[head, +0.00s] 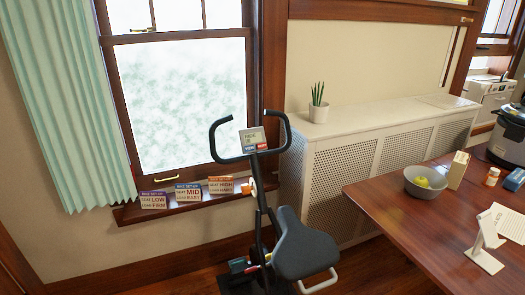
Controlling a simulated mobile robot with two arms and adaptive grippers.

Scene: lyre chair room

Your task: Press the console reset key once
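An exercise bike stands in front of the window, with a small console (252,138) between its black handlebars. The console has a pale screen with dark text too small to read. Below the screen are a blue key (249,149) and a red key (262,146). Their lettering is too small to read for certain, so I cannot tell which is the reset key. Nothing touches the console. Neither of my grippers is in view.
The bike's dark seat (305,248) is in front of the console. Several set-up cards (188,193) stand on the windowsill. A white radiator cover (345,170) with a potted plant (318,105) is right of the bike. A wooden table (420,235) holding a grey bowl (413,190) fills the right.

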